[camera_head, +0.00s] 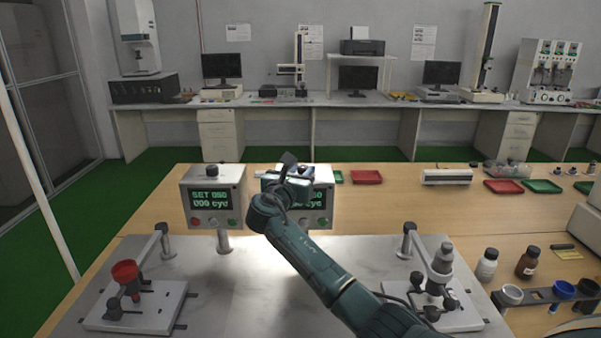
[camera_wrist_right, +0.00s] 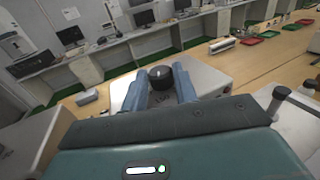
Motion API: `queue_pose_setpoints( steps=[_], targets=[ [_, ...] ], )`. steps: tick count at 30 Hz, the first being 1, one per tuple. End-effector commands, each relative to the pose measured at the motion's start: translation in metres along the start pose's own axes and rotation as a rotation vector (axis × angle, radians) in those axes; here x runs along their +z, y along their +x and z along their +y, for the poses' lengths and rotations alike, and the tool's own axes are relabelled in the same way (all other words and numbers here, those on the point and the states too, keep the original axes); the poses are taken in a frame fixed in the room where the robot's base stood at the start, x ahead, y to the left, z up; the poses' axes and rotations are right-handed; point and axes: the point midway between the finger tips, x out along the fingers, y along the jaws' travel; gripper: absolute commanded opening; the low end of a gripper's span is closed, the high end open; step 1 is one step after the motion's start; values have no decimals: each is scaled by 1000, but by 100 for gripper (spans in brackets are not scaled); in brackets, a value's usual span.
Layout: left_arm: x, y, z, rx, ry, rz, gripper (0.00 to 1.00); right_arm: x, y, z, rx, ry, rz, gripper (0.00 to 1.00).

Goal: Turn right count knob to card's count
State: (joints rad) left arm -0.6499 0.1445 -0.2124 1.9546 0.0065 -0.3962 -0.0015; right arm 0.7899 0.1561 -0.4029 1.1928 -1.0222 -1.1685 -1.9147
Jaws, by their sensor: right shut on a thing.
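The right counter box (camera_head: 325,198) stands behind the metal plate, its screen partly hidden by my right arm; the visible digits end in "50" above "cyc". In the wrist view its light top (camera_wrist_right: 209,80) carries a black round count knob (camera_wrist_right: 160,74) with a pale mark. My right gripper (camera_head: 293,174) is over this box, its two blue fingers (camera_wrist_right: 160,86) on either side of the knob, shut on it. The left counter box (camera_head: 213,194) reads "SET 050" and "000 cyc", with its own black knob (camera_head: 211,170) on top. I cannot make out a count card. My left gripper is not in view.
Two test fixtures stand on the metal plate, one with a red cup (camera_head: 125,271) at left, one with a grey cylinder (camera_head: 442,260) at right. Bottles (camera_head: 527,262), a cup rack (camera_head: 540,297) and red and green trays (camera_head: 503,187) lie to the right.

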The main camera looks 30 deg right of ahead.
Motion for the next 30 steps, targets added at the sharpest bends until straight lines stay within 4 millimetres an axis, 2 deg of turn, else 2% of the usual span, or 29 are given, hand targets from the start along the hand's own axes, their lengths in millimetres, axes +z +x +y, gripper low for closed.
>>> queue_pose_setpoints(
  steps=[2,3,11,18,22,26,30],
  targets=[
    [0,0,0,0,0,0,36,-1,0,0,0,0,3,6],
    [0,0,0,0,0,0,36,-1,0,0,0,0,3,29],
    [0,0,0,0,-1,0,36,-1,0,0,1,0,2,50],
    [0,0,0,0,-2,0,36,-1,-1,0,1,0,1,50],
    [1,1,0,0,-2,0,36,-2,-10,1,4,0,1,50],
    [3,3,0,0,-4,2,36,-3,-33,1,5,2,3,50],
    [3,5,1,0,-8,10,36,-3,-65,1,5,3,2,50]
  ],
)
